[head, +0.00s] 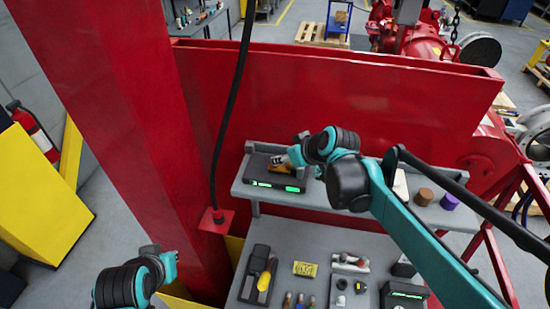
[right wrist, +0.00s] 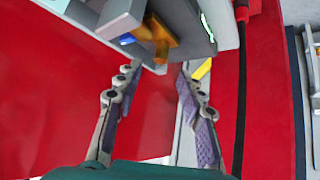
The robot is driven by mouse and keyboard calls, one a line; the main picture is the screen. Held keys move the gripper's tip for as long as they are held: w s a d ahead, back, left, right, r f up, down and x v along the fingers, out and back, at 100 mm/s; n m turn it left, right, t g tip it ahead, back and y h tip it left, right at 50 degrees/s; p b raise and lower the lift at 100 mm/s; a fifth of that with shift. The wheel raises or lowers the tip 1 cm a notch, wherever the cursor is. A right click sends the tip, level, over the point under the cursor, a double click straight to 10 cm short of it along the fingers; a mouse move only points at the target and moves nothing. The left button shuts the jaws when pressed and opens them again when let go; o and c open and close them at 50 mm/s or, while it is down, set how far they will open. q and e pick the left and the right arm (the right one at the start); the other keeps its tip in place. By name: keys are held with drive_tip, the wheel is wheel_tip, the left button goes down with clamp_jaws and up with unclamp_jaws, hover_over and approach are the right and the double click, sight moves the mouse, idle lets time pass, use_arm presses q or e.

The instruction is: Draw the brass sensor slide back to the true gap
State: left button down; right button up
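The brass sensor slide (head: 284,164) sits on a dark device (head: 258,173) with green lit displays, on the grey upper shelf. In the right wrist view the brass slide (right wrist: 158,38) shows at the top, beyond the fingertips, mounted on a grey block. My right gripper (right wrist: 160,72) is open, with nothing between its fingers; a clear space lies between them and the slide. In the head view my right gripper (head: 298,150) is close to the slide, partly hidden by its own wrist. My left gripper (head: 165,262) is low at the left, away from the device; its fingers are not clear.
The grey shelf (head: 240,188) has a red wall (head: 400,100) behind it and a red column (head: 125,110) at left. A black cable (head: 229,110) hangs left of the device. Brown (head: 424,196) and purple (head: 449,201) cylinders stand at right. The lower bench (head: 305,240) holds several small tools.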

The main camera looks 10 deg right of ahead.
sight(283, 165)
drive_tip(key=x, duration=0.7)
drive_tip(key=shift+w+f, duration=0.1)
drive_tip(key=shift+f, duration=0.05)
clamp_jaws()
